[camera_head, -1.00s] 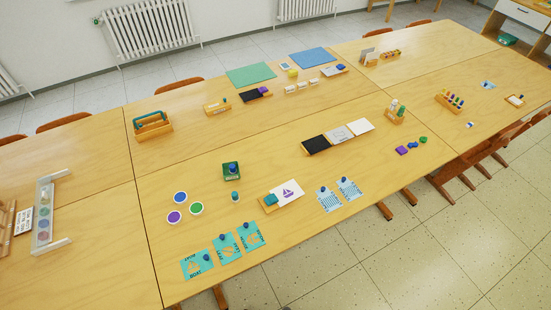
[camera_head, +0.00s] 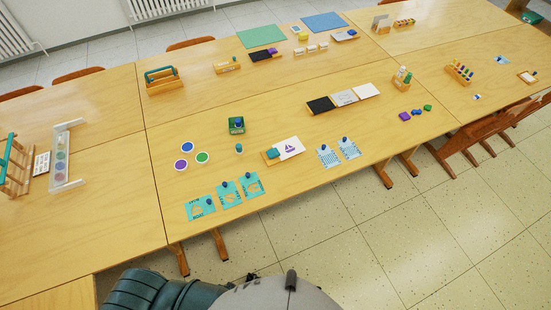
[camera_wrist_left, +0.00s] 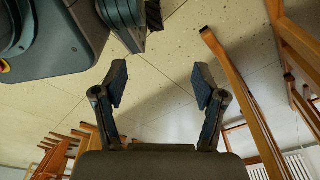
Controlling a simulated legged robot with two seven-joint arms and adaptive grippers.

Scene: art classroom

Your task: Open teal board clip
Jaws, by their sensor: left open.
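The teal board clip (camera_head: 271,153) sits at the left end of a small wooden board (camera_head: 269,159) on the table, with a white sheet bearing a purple sailboat (camera_head: 291,147) beside it. The clip is too small to tell whether it is open. My left gripper (camera_wrist_left: 160,75) is open and empty in the left wrist view, over the floor and away from the clip. It does not show in the head view. My right gripper is in no view.
Teal cards with dark pegs (camera_head: 228,193) lie near the front edge. Blue cards (camera_head: 329,155) lie right. Chairs (camera_wrist_left: 240,95) show in the wrist view.

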